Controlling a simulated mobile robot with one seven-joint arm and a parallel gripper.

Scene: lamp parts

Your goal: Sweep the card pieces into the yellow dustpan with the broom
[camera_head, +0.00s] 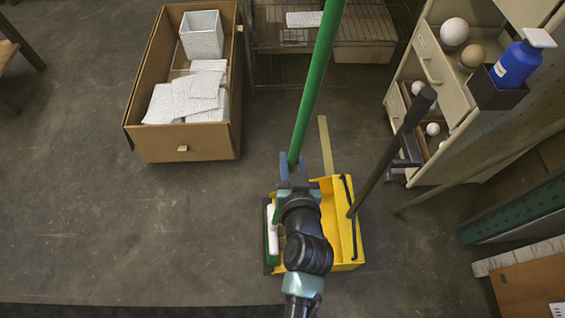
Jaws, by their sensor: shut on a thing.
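The broom's long green handle (316,85) rises from my gripper toward the top edge of the picture. My gripper (292,168) is shut on this handle near its lower part. A green and white piece (272,232), which looks like the broom head, is at the left of my arm, beside the dustpan. The yellow dustpan (345,240) is on the floor, partly under my arm, with a dark stick handle (388,155) leaning up to the right. A flat tan strip (325,143) lies just behind the dustpan; I cannot tell if it is a card piece. No other card pieces are clear.
A brown box (186,143) with white textured pieces stands at the back left. A wire rack (268,38) is at the back. A beige shelf unit (440,75) with balls and a blue bottle (517,62) stands at the right. The floor at left is clear.

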